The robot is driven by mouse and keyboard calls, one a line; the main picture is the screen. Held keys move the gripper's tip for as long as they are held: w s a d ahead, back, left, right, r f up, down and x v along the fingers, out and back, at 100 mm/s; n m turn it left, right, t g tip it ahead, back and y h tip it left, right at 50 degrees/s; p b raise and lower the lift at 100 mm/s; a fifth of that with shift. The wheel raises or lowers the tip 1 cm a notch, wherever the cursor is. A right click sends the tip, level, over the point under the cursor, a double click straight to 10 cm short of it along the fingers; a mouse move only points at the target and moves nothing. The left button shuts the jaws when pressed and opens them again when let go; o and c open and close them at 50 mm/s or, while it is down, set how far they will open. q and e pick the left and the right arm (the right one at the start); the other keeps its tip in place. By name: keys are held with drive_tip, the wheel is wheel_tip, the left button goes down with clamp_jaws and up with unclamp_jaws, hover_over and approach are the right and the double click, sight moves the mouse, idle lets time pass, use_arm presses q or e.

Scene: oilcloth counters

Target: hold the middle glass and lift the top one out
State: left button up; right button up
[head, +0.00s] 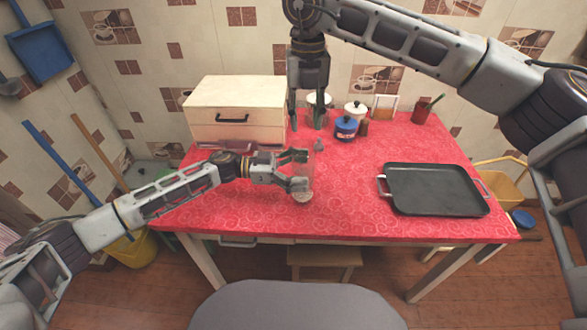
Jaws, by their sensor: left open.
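A clear glass stack (303,196) stands upright near the front middle of the red table. Its base shows best; the walls are faint, and I cannot tell the single glasses apart. My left gripper (303,171) comes in level from the left. Its fingers are spread, one behind and one in front of the faint glass; I cannot tell whether they touch it. My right gripper (306,126) points down above and behind the stack. Its fingers are wide apart, with no glass visible between them.
A black tray (435,190) lies at the right on the red table (350,215). A cream drawer box (235,92) stands at back left. At the back are a blue jar (345,128), a white jar (355,109) and a red cup (421,115). A small grey item (319,145) lies behind the stack.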

use_arm(q)
drive_tip(key=shift+d, duration=0.15)
drive_tip(key=c, duration=1.2)
